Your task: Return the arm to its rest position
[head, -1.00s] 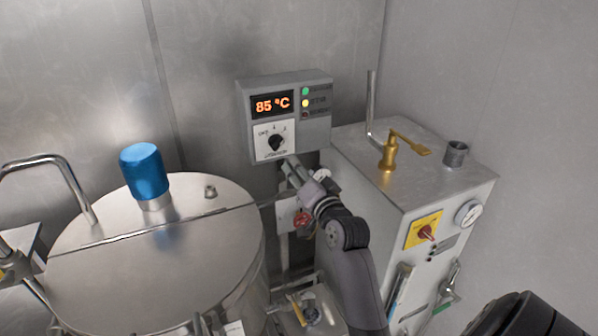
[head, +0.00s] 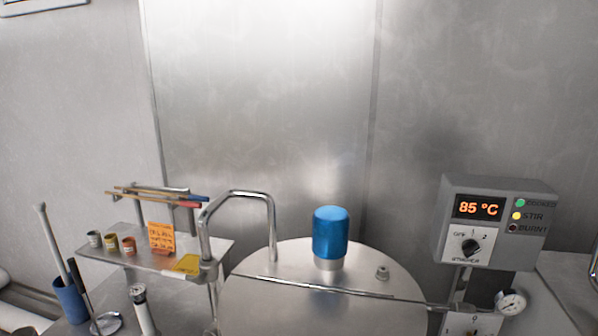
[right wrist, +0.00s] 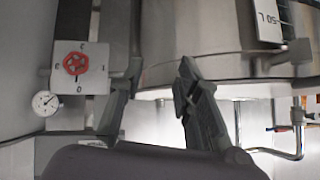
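My right gripper (right wrist: 160,70) shows only in the right wrist view. Neither arm shows in the head view, and my left gripper is in no view. The grey control box (head: 500,220) at the right of the head view reads 85 °C. Its black knob (head: 470,246) sits on a white plate, and its green and yellow lamps look lit.
A steel drum lid (head: 300,300) with a blue cap (head: 330,232) fills the lower middle. A shelf (head: 150,258) with small cups stands at left.

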